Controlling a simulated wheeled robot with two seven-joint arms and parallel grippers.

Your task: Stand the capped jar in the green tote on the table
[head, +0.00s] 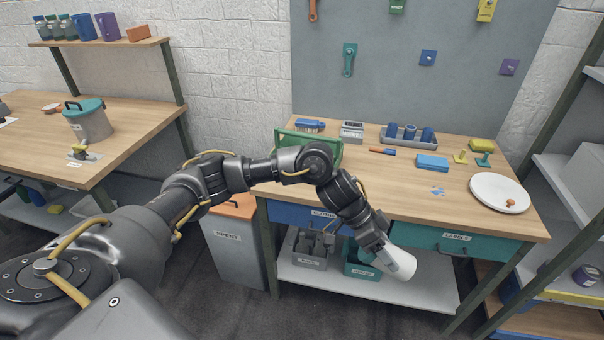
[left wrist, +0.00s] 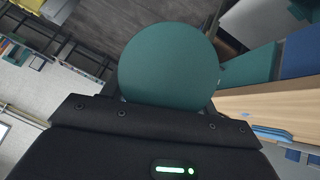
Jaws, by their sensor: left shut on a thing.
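The capped jar (head: 402,265) is white with a teal cap and is held tilted by my left gripper (head: 380,250), which is shut on it in front of the table's drawers. In the left wrist view the round dark teal cap (left wrist: 168,62) faces the camera and hides the jar's body and the fingertips. The green tote (head: 295,134) stands at the back left of the table. My right gripper is in neither view.
On the table (head: 385,178) are a blue brush (head: 310,125), a grey tray with blue cups (head: 407,145), a blue block (head: 432,162) and a white plate (head: 500,193). Below are a teal drawer (head: 455,243) and a shelf with bins. A grey bin (head: 235,250) stands left.

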